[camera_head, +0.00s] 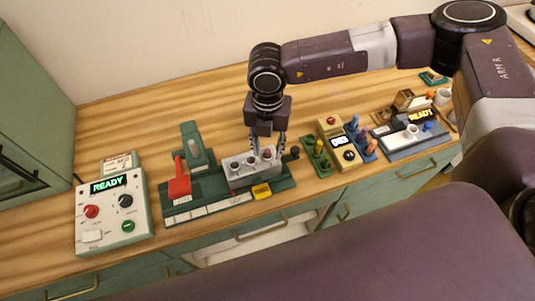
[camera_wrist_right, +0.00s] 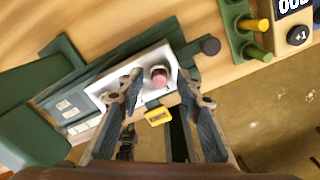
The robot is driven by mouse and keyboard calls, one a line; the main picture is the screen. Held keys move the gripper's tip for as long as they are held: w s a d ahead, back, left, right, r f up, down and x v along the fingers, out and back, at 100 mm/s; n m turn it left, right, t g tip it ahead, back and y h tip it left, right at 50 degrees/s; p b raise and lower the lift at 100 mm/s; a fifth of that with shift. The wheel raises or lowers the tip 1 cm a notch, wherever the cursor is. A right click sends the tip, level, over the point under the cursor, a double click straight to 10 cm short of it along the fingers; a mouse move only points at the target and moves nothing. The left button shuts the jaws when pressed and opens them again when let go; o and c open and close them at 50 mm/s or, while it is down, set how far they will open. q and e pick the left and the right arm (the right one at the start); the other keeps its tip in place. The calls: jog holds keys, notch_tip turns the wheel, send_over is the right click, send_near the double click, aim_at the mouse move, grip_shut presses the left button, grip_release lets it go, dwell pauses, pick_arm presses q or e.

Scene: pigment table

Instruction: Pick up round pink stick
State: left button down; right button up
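The round pink stick (camera_wrist_right: 159,78) stands in a hole near one end of a pale rack (camera_wrist_right: 103,88), seen nearly end-on in the right wrist view. In the head view the rack (camera_head: 240,177) sits on the green machine base, and the stick's pinkish top (camera_head: 267,154) shows at its right part. My right gripper (camera_head: 267,147) points down over the rack. Its two fingers are apart in the right wrist view (camera_wrist_right: 160,84), one on each side of the stick, with visible gaps. Nothing is held. My left gripper is not in view.
A green base (camera_head: 177,205) with a red block (camera_head: 179,187) lies left of the rack. A yellow tag (camera_head: 262,191) is at its front. A READY control box (camera_head: 113,213) stands far left. A counter box (camera_head: 338,143) with colored pegs stands right. Bare wood lies behind.

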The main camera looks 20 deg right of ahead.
jog(key=shift+c, duration=1.7)
jog(key=shift+w, duration=0.1)
jog(key=c, duration=0.5)
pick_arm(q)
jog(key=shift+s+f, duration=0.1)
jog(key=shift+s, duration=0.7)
pick_arm(e)
grip_shut()
